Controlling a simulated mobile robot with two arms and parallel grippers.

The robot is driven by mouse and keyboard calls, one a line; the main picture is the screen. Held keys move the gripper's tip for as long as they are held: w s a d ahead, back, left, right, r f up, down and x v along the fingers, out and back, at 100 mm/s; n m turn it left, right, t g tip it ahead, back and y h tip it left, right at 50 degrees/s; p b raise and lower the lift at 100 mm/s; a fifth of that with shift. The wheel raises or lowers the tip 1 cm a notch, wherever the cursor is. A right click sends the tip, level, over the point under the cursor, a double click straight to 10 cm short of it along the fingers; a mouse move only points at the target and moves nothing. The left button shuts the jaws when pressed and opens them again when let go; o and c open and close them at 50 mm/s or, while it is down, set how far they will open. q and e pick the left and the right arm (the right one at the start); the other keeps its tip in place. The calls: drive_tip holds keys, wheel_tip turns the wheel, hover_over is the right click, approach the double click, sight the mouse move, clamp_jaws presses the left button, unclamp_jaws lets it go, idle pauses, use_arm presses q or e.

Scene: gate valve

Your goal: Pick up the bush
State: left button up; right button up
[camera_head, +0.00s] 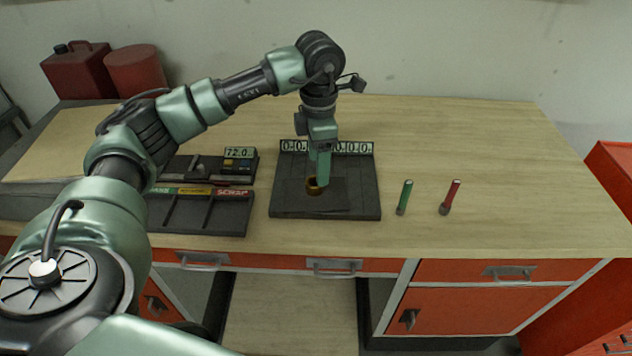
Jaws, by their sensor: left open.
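The bush (313,187) is a small brass-coloured ring on the dark plate (355,203) in the middle of the bench. My left gripper (319,175) points straight down right at the bush, its fingers partly covering it. The gripper is open. From this view I cannot tell whether the fingers touch the bush or stand around it. My right gripper is not in view.
A sorting tray (200,213) with labelled compartments and a gauge with a display (239,153) are on the left.

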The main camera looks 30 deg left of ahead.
sight(315, 179)
use_arm(q)
drive_tip(key=f+p, duration=0.2)
drive_tip(key=f, duration=0.1)
drive_tip(key=shift+a, duration=0.4)
drive_tip(key=f+p, duration=0.1)
drive_tip(key=f, duration=0.2)
drive_tip(key=shift+a, duration=0.2)
drive_tip(key=shift+d+f, duration=0.1)
drive_tip(key=shift+c, duration=0.8)
clamp_jaws()
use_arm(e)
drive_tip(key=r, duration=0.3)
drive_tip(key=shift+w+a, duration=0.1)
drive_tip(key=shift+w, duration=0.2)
